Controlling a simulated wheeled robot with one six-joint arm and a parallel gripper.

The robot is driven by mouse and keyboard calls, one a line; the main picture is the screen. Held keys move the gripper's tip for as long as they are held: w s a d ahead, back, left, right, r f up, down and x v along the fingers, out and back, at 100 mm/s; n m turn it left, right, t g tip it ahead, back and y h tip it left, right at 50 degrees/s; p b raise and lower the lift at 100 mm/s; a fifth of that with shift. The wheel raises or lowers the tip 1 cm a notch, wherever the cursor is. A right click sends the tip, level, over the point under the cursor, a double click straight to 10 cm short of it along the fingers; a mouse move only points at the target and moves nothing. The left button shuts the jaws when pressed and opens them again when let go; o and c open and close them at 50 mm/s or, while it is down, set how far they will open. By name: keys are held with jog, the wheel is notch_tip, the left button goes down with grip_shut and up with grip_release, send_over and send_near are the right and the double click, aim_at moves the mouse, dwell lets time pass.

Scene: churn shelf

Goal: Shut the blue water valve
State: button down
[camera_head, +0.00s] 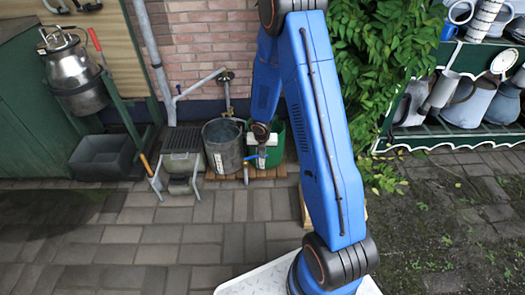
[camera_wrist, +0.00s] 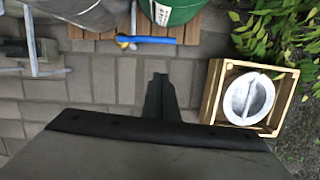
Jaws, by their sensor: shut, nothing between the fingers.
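The blue valve lever (camera_wrist: 148,40) lies level across the wrist view, in front of the wooden slats at the foot of the green tub. Its left end meets a small brass-coloured valve body (camera_wrist: 122,41). I cannot tell the height gap, and my arm hides part of the area in the head view.
A grey metal tub (camera_head: 222,160) and a green tub (camera_head: 275,150) stand on wooden slats (camera_wrist: 85,38) against the brick wall. A wooden crate (camera_wrist: 210,95) holding a metal lidded can (camera_wrist: 248,98) sits at right. Open paving (camera_head: 150,245) lies in front.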

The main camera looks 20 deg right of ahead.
jog(key=shift+v, duration=1.9)
jog(key=s+r+m, duration=0.4)
jog(key=r+m, duration=0.1)
jog(key=r, duration=0.4)
jog(key=s+r+m+t, duration=0.1)
jog(key=s+r+m, duration=0.35)
jog(key=r, duration=0.35)
jog(key=s+r+m, duration=0.3)
jog(key=r+m, duration=0.2)
jog(key=r, duration=0.4)
jog(key=s+a+r+m, duration=0.2)
jog(key=s+r+m, duration=0.2)
jog(key=s, duration=0.4)
jog(key=s+a+r+m+t, duration=0.1)
jog(key=s+a+r+m, duration=0.1)
jog(key=s+r+m, duration=0.2)
jog(key=s+a+r+m+y, duration=0.1)
jog(key=s+r+m, duration=0.3)
jog(key=s+m, duration=0.4)
jog(key=s+a, duration=0.1)
jog(key=s, duration=0.3)
jog(key=shift+s+a, duration=0.15)
jog(key=shift+s, duration=0.25)
